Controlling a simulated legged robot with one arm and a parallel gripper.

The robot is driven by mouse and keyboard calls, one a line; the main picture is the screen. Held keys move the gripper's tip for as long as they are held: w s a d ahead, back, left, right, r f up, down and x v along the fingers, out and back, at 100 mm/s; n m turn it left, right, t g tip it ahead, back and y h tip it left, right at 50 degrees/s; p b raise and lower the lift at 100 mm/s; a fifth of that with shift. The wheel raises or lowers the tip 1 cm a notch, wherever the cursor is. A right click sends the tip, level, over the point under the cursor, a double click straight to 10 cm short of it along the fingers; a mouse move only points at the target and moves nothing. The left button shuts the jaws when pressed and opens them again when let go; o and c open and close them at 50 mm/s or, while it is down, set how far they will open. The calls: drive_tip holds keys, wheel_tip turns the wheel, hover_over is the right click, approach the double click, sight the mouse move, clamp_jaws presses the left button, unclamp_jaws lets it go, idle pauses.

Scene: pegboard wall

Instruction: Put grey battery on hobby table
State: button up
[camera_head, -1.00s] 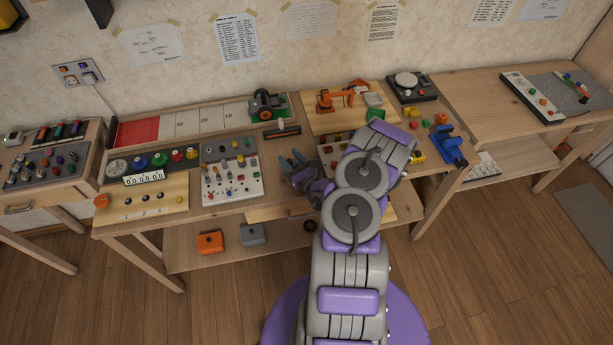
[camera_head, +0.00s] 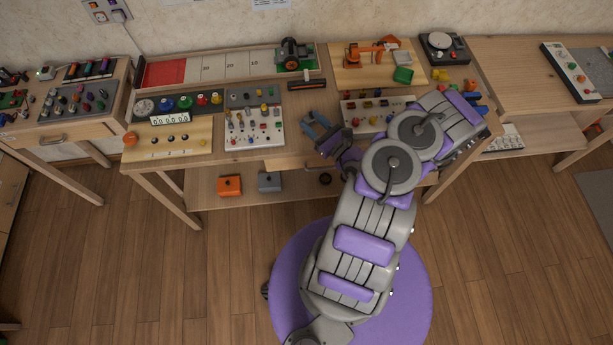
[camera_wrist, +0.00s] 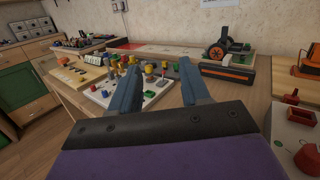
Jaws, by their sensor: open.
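A grey block (camera_head: 269,182), which looks like the grey battery, sits on the lower shelf under the middle table, next to an orange block (camera_head: 229,185). The long wooden middle table (camera_head: 225,165), probably the hobby table, stands against the wall. My gripper (camera_head: 315,127) is open and empty above the tabletop's front part, higher than the grey block and to its right in the picture. In the wrist view my open gripper (camera_wrist: 158,85) faces along the tabletop toward a panel of knobs. The grey block does not show in the wrist view.
The tabletop is crowded: a knob panel (camera_head: 255,127), a counter board (camera_head: 170,137), a tractor-like model (camera_head: 292,54) and an orange arm model (camera_head: 368,52). A small dark ring (camera_head: 325,179) lies on the shelf. The floor (camera_head: 120,270) in front is clear.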

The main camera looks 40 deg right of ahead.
drive_tip(key=w+a+r+n+g+y, duration=0.1)
drive_tip(key=a+r+n+g+y, duration=0.4)
drive_tip(key=a+r+n+y, duration=0.5)
drive_tip(key=a+r+n+g+y, duration=0.4)
drive_tip(key=a+r+n+y, duration=0.3)
drive_tip(key=a, duration=0.5)
drive_tip(key=s+a+r+n+g+h, duration=0.1)
drive_tip(key=s+a+r+n+g, duration=0.45)
drive_tip(key=a+g, duration=0.25)
drive_tip(key=s+a+n+g+h, duration=0.4)
drive_tip(key=s+n+g+h, duration=0.35)
drive_tip(key=s, duration=0.65)
drive_tip(key=s+d+r+n+t+h, duration=0.3)
drive_tip(key=s+d+n+h, duration=0.1)
drive_tip(key=s+d+h, duration=0.3)
drive_tip(key=d+h, duration=0.2)
drive_tip(key=h, duration=0.1)
drive_tip(key=shift+s+r, duration=0.15)
drive_tip(key=shift+r, duration=0.15)
drive_tip(key=shift+o, duration=0.5)
